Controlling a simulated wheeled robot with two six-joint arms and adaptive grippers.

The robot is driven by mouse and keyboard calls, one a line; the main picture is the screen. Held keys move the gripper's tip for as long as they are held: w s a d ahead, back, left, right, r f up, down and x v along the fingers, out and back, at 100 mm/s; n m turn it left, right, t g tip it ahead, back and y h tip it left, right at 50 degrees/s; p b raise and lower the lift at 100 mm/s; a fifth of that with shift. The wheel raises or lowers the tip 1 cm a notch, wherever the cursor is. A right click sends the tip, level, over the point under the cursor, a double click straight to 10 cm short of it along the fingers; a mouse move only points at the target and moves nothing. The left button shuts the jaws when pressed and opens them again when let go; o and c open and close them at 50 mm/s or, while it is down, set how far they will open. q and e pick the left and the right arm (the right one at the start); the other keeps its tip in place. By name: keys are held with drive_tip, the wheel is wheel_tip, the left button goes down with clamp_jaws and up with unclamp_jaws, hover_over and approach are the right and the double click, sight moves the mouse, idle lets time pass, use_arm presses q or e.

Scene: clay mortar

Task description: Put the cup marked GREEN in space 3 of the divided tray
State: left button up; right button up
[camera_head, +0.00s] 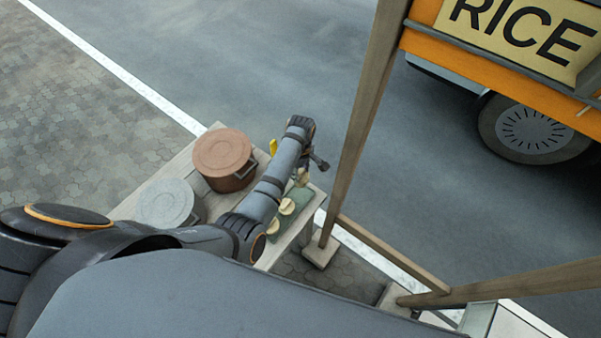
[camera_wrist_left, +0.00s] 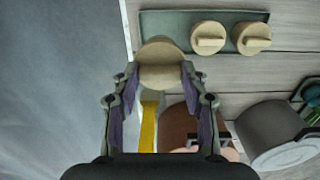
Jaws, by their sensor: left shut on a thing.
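My left gripper (camera_head: 304,168) reaches down over the far right end of the table. In the left wrist view its two fingers (camera_wrist_left: 160,73) are shut on a round beige cup-like piece (camera_wrist_left: 161,66), at or just beyond the near left corner of a flat green tray (camera_wrist_left: 181,18). I cannot tell whether the piece touches the tray. Two similar beige pieces with raised bars, one left (camera_wrist_left: 208,38) and one right (camera_wrist_left: 251,38), sit on the tray. No GREEN marking is readable, and no dividers or space numbers show. My right gripper is not in view.
A copper-brown lidded pot (camera_head: 223,155) and a grey lidded pot (camera_head: 166,203) stand on the wooden table (camera_head: 188,150). A yellow item (camera_wrist_left: 148,122) is near the copper pot. A wooden post (camera_head: 360,115) rises just right of the table.

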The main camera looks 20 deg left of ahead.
sight(301, 173)
use_arm(q)
drive_tip(key=shift+s+r, duration=0.1)
drive_tip(key=shift+r, duration=3.25)
